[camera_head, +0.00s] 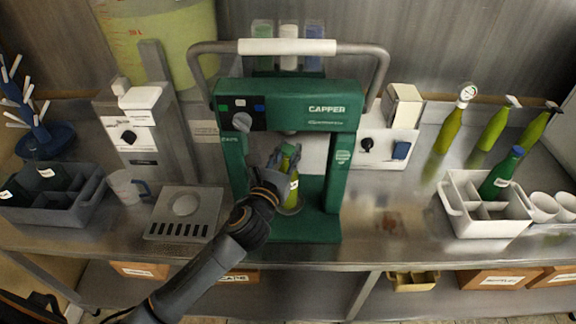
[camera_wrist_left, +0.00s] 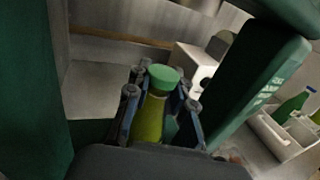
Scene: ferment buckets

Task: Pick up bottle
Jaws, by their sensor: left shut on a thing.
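A yellow-green bottle (camera_head: 292,187) stands about upright inside the green capper machine (camera_head: 290,101), above its base plate. In the left wrist view the bottle (camera_wrist_left: 148,122) has a green cap (camera_wrist_left: 164,77) on its top. My left gripper (camera_head: 284,172) reaches into the capper from the front left and is shut on the bottle. In the left wrist view its fingers (camera_wrist_left: 158,108) are on both sides of the bottle's neck. Whether the bottle's bottom touches the base plate is hard to tell. My right gripper does not show.
A white crate (camera_head: 487,223) with a dark green capped bottle (camera_head: 501,174) stands at the right, near white cups (camera_head: 543,207). Several green bottles (camera_head: 450,130) stand behind it. A grey crate (camera_head: 54,206) and a clear jug (camera_head: 126,188) are at the left. The counter right of the capper is mostly clear.

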